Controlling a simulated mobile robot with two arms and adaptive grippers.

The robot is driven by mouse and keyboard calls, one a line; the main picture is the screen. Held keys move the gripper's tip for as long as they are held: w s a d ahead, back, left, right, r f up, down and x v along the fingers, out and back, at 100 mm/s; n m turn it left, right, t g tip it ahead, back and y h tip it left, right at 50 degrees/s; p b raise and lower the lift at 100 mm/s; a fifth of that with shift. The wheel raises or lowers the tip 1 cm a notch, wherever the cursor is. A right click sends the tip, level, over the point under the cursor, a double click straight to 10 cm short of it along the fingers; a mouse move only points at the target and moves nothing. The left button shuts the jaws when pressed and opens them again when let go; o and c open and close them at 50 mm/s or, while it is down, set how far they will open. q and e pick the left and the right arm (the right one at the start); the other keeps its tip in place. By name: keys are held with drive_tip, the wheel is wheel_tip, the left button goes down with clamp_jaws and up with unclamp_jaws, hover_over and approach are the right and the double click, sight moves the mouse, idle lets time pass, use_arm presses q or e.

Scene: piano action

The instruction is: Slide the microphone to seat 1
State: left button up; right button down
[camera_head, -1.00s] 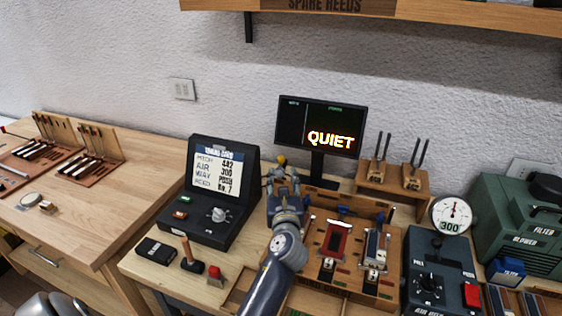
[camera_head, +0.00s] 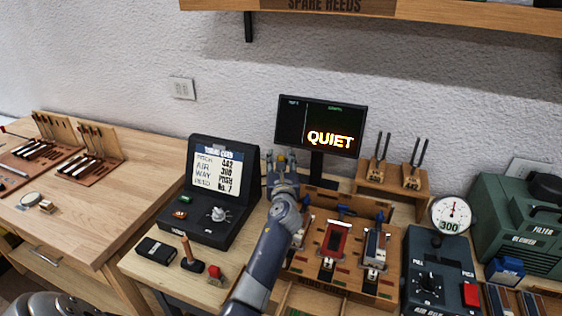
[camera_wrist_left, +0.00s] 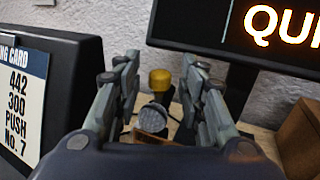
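The microphone (camera_wrist_left: 152,118), a round grey mesh head, shows in the left wrist view between and beyond my fingers, low in the gap. A yellow knob (camera_wrist_left: 160,80) stands just behind it; the knob also shows in the head view (camera_head: 281,158). My left gripper (camera_head: 282,162) is at the back of the bench, left of the monitor stand. In the left wrist view its two fingers (camera_wrist_left: 158,88) are apart, with no clear contact on the microphone. The microphone's base is mostly hidden, and I cannot make out which place is seat 1.
The QUIET monitor (camera_head: 321,127) stands close to the right of my left gripper. The tuning card console (camera_head: 207,200) stands to its left. The wooden reed fixture (camera_head: 300,262) lies in front, with a fork rack (camera_head: 392,178) behind it. My left forearm covers part of the bench.

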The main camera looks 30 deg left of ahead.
use_arm(q)
clamp_jaws()
drive_tip(key=shift+d, duration=0.1)
use_arm(e)
drive_tip(key=shift+s+d, duration=0.2)
drive_tip(key=shift+d, duration=0.05)
use_arm(q)
drive_tip(key=w+d, duration=0.2)
drive_tip(key=d, duration=0.8)
drive_tip(key=shift+w+b, duration=0.25)
drive_tip(key=shift+b, duration=0.1)
use_arm(e)
drive_tip(key=shift+d+f, duration=0.2)
drive_tip(key=shift+f, duration=0.1)
use_arm(q)
drive_tip(key=shift+o, duration=1.1)
unclamp_jaws()
use_arm(e)
drive_tip(key=shift+a, duration=0.1)
use_arm(q)
drive_tip(key=shift+s+d, duration=0.1)
